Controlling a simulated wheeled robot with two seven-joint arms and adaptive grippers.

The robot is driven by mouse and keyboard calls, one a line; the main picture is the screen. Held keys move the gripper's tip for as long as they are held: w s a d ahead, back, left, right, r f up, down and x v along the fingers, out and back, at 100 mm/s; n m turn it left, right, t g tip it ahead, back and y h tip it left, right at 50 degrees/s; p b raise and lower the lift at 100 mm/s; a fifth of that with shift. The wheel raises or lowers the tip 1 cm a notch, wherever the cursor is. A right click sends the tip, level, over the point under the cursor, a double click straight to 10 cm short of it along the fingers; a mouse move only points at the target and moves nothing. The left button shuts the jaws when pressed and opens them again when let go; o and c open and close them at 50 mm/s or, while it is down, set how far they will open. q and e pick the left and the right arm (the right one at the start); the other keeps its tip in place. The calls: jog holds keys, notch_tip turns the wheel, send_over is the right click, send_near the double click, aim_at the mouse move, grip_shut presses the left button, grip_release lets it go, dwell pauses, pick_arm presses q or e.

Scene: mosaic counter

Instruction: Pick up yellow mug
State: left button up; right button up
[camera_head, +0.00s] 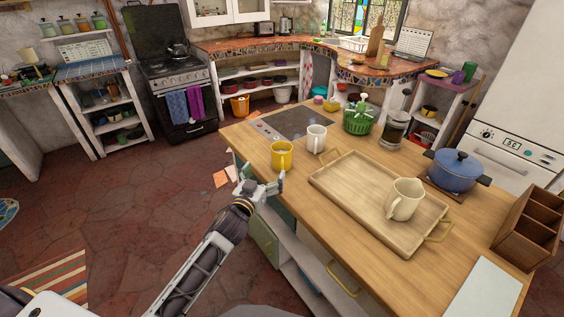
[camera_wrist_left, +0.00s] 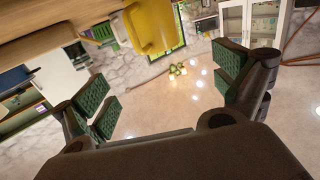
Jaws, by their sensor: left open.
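The yellow mug (camera_head: 281,157) stands upright on the wooden counter (camera_head: 468,238), near its left edge. My left gripper (camera_head: 264,184) is just in front of and below the mug, at the counter's edge. The left wrist view shows the gripper (camera_wrist_left: 168,95) with its two green-padded fingers wide apart and nothing between them. The yellow mug also shows in that view (camera_wrist_left: 155,25), at the top, beyond the fingers and apart from them. My right gripper is not in view.
A white mug (camera_head: 316,138) stands close behind the yellow one. A wooden tray (camera_head: 348,196) with a cream mug (camera_head: 404,200) is to the right.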

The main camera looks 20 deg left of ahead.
aim_at(278, 154)
pick_arm(q)
jog(key=shift+w, duration=0.1)
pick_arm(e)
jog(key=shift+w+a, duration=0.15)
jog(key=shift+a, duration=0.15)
pick_arm(q)
jog(key=shift+w+d+p, duration=0.15)
jog(key=shift+w, duration=1.35)
jog(key=shift+w+d+p, duration=0.1)
jog(key=shift+w+p, duration=0.05)
jog(key=shift+w, duration=1.35)
jog(key=shift+w+d, duration=0.1)
jog(key=shift+w, duration=1.1)
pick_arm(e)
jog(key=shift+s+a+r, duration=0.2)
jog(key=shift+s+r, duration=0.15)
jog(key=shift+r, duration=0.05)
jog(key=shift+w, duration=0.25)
